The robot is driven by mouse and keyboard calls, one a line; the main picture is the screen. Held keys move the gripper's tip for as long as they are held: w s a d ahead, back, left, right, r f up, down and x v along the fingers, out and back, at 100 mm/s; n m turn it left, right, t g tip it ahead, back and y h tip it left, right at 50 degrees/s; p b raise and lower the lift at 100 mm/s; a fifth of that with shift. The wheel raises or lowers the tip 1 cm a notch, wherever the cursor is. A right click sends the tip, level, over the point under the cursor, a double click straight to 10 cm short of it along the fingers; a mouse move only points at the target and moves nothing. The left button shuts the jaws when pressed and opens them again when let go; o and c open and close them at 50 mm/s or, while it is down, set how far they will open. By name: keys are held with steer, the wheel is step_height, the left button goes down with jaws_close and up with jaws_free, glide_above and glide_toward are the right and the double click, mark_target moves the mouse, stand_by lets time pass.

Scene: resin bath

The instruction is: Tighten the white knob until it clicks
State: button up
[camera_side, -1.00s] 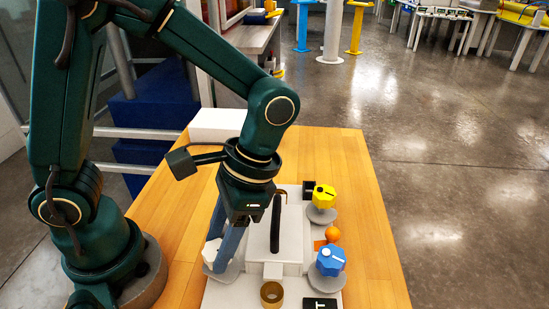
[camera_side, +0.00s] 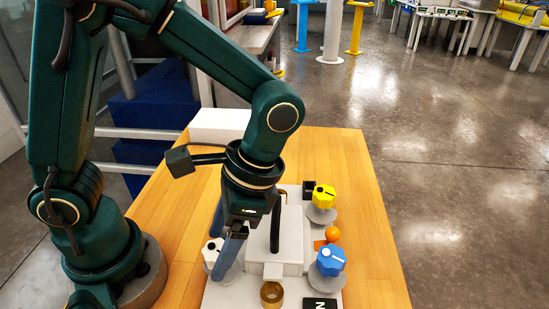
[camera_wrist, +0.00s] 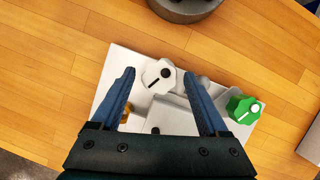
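The white knob (camera_wrist: 158,76) has a black line and a black dot on its top. In the wrist view it lies between the two blue fingers of my gripper (camera_wrist: 159,73), with a gap on each side. In the side view the white knob (camera_side: 212,249) is partly hidden behind a finger and sits on a grey round base at the plate's left. My gripper (camera_side: 224,250) is open around or just above it; I cannot tell its exact height. No finger visibly touches the knob.
A pale plate (camera_side: 230,297) carries a white box with a black upright rod (camera_side: 275,225), a yellow knob (camera_side: 323,195), a blue knob (camera_side: 331,260), an orange ball (camera_side: 333,233) and a brass ring (camera_side: 271,293). A green knob (camera_wrist: 243,108) shows in the wrist view.

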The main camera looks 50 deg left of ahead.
mark_target(238, 263)
steer(key=shift+r, duration=0.1)
steer(key=shift+v, duration=2.5)
steer(key=a+r+n+t+h, duration=0.2)
steer(key=a+r+n+t, duration=0.1)
steer(key=a+n+t, duration=0.2)
steer(key=a+t, duration=0.2)
steer(key=t, duration=0.2)
steer(key=shift+a+r+t, duration=0.2)
steer(key=shift+t, duration=0.1)
steer(key=shift+s, duration=0.1)
